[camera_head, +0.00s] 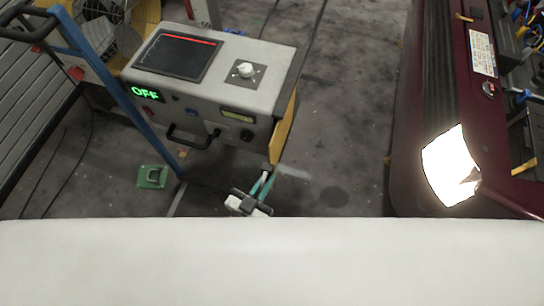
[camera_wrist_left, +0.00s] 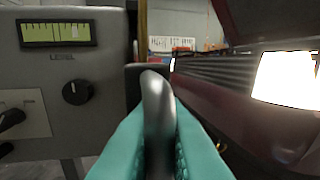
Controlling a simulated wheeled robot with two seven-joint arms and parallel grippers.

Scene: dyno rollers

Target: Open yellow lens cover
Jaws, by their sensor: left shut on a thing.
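The yellow lens cover (camera_head: 285,129) is a flat panel on the right side of the grey machine (camera_head: 250,96), seen nearly edge-on in the head view. A thin yellow-brown edge (camera_wrist_left: 142,32) shows in the left wrist view behind a dark plate. My left gripper (camera_head: 267,177) is at the cover's lower front end. In the left wrist view its teal fingers (camera_wrist_left: 158,140) are shut on a curved grey metal handle (camera_wrist_left: 156,100). The fingers hide the handle's lower part. The right gripper is not in view.
A dark red car (camera_head: 420,110) with a bright headlight (camera_head: 449,166) stands at the right. The floor (camera_head: 345,110) between machine and car is clear. A blue post (camera_head: 125,103) and a green object (camera_head: 152,177) are at the left. The machine's display (camera_head: 146,92) reads OFF.

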